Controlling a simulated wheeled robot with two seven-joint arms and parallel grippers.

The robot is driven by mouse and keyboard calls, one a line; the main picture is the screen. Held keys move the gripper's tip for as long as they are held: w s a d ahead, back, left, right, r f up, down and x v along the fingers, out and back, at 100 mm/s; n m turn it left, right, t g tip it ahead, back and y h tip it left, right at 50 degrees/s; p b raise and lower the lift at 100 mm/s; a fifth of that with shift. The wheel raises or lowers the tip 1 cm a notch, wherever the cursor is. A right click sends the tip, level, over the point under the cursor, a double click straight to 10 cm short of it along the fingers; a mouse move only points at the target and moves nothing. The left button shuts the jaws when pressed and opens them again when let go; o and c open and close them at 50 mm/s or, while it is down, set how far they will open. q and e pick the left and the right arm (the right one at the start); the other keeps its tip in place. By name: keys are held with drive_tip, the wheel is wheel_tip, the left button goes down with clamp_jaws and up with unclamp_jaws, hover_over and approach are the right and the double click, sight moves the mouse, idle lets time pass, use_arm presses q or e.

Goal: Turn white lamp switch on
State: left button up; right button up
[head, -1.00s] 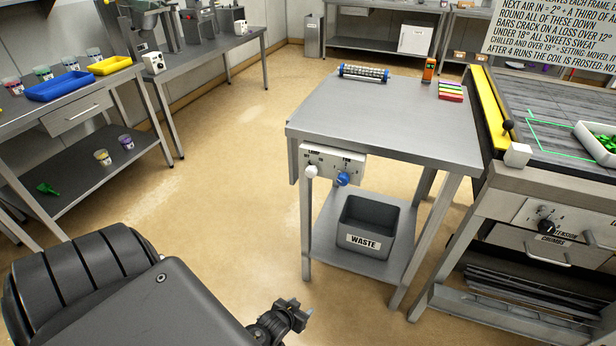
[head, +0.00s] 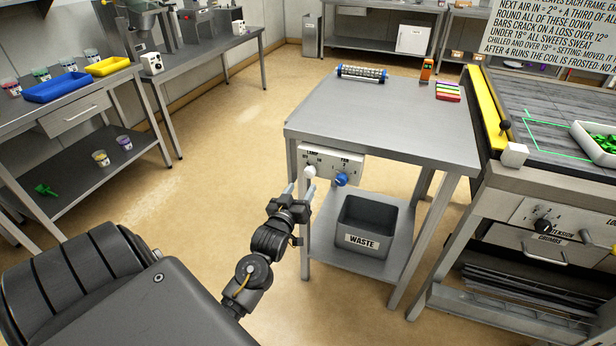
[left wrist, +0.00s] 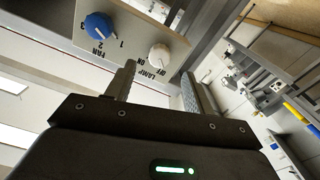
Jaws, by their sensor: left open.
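The white lamp switch (head: 309,171) is a round knob on the left of a pale control panel (head: 331,160) under the front edge of the steel table. A blue fan knob (head: 341,179) sits to its right. My left gripper (head: 299,188) is open and empty, just below and left of the white knob and apart from it. In the left wrist view the panel appears upside down; the white knob (left wrist: 159,56) shows ahead, between the lines of the two fingers (left wrist: 158,85), with "LAMP", "OFF" and "ON" lettering beside it. My right gripper is not in view.
A grey waste bin (head: 364,228) stands on the table's lower shelf, right of my left gripper. The steel table (head: 370,115) carries a roller and coloured strips at its back. A table leg (head: 304,245) is close to the gripper. The floor to the left is clear.

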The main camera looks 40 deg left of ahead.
sight(309, 176)
use_arm(q)
drive_tip(key=x, duration=0.5)
drive_tip(key=shift+w+a, duration=0.15)
drive_tip(key=shift+w, duration=0.2)
drive_tip(key=shift+w+a, duration=0.2)
drive_tip(key=shift+w, duration=0.3)
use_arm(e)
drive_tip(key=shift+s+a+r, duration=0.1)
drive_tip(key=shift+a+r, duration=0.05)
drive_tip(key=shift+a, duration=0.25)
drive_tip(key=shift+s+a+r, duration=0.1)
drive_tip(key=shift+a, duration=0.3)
